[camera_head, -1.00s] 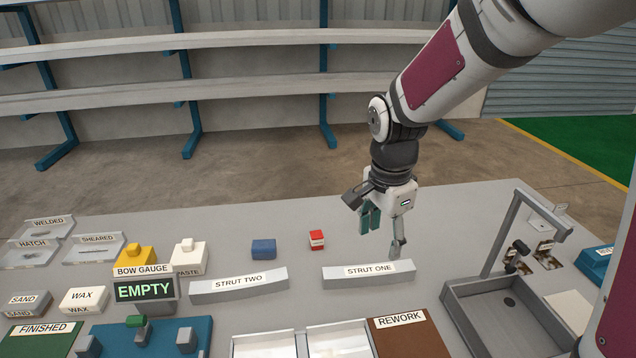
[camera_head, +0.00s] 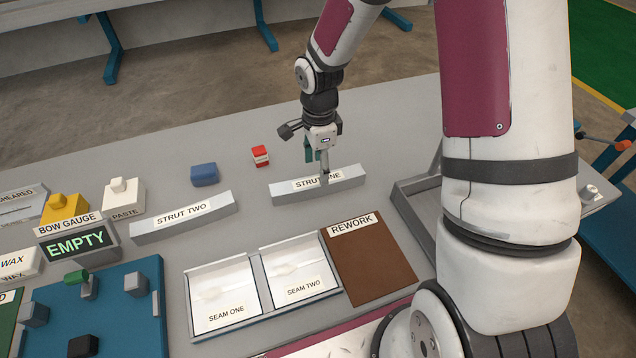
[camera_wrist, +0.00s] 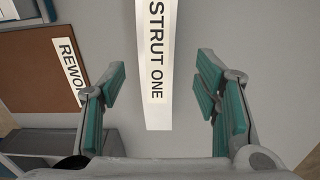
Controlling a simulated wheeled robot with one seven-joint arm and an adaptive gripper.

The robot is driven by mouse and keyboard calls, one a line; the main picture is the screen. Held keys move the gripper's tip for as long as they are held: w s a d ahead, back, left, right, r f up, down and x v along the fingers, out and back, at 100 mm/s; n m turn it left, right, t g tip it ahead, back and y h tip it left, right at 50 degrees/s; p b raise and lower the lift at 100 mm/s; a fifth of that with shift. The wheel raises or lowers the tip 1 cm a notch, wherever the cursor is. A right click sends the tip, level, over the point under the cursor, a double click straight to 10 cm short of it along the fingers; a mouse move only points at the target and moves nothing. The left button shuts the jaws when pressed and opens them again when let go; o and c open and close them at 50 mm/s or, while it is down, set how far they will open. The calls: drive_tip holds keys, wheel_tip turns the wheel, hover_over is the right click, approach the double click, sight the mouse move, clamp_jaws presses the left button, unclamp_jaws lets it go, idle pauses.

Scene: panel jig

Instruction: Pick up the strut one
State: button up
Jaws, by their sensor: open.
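The strut one (camera_head: 346,180) is a long pale grey bar with a white label, lying on the grey bench in the head view. My gripper (camera_head: 318,168) is over the strut's middle, and one finger hides part of the label. In the wrist view, the strut (camera_wrist: 155,112) runs from the top edge down to between the teal-padded fingers of my gripper (camera_wrist: 162,100). The fingers are spread wide, with clear gaps on both sides of the strut. I cannot tell how high the fingertips are above the bench.
Strut two (camera_head: 184,217) lies to the left. A blue block (camera_head: 204,174) and a red-and-white block (camera_head: 260,156) stand behind. Nearer are the seam one (camera_head: 222,292) and seam two (camera_head: 298,270) trays and the brown rework mat (camera_head: 372,262). A grey tray (camera_head: 412,205) is at right.

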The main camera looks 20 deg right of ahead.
sight(318, 179)
drive_tip(key=shift+a+f, duration=0.1)
drive_tip(key=shift+f, duration=2.6)
drive_tip(key=shift+c, duration=0.3)
clamp_jaws()
